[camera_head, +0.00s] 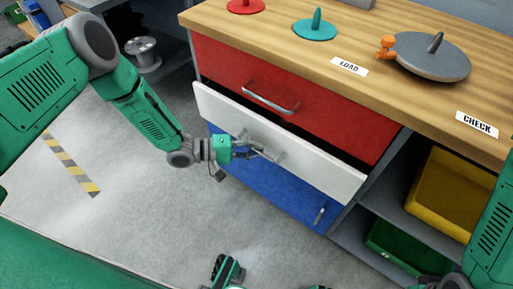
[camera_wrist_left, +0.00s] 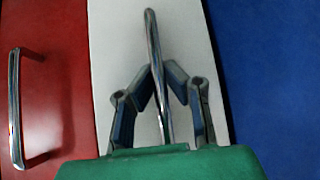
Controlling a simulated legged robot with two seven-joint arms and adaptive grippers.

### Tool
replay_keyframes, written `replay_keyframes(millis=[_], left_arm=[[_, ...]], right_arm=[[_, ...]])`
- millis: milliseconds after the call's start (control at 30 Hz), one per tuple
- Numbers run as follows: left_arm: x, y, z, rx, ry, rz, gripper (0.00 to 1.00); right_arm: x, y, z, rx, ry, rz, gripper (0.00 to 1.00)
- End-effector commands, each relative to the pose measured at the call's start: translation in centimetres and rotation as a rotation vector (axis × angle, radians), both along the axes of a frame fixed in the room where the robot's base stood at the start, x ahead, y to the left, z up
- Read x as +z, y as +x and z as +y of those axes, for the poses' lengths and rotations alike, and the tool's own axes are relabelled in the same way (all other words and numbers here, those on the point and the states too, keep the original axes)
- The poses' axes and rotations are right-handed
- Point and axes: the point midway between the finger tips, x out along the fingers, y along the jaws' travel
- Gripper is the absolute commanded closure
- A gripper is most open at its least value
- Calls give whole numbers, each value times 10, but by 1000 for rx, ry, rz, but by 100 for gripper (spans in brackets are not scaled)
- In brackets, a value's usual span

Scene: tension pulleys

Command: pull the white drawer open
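The white drawer (camera_head: 325,172) is the middle one of a stack. It stands out a little from the red drawer above, with a dark gap along its top edge. My left gripper (camera_head: 268,150) is at its metal handle (camera_head: 281,158). In the left wrist view, the fingertips (camera_wrist_left: 160,66) close in on both sides of the handle bar (camera_wrist_left: 153,35) and appear to grip it. A green and black part at the bottom edge of the head view looks like my right gripper (camera_head: 226,270), low and away from the drawers; its fingers are unclear.
The red drawer (camera_head: 340,120) above and the blue drawer (camera_head: 252,178) below look shut. Yellow (camera_head: 455,190) and green (camera_head: 395,245) bins sit on shelves at right. The wooden worktop (camera_head: 385,95) holds several discs. The floor before the drawers is clear.

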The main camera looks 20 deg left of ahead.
Motion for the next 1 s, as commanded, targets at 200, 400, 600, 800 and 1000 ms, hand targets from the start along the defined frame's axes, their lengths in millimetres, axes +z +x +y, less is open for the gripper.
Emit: replay_keyframes(millis=[200, 400, 600, 800, 1000], left_arm=[[-2, 0, 2, 2, 4, 2, 100], [-1, 0, 1, 1, 3, 1, 100], [-1, 0, 1, 1, 1, 0, 69], [1, -2, 2, 2, 1, -2, 69], [3, -6, 12, 1, 3, -2, 69]], right_arm=[[0, 0, 0, 0, 0, 0, 60], [0, 0, 0, 0, 0, 0, 60], [0, 0, 0, 0, 0, 0, 60], [0, 0, 0, 0, 0, 0, 60], [3, 0, 0, 0, 0, 0, 60]])
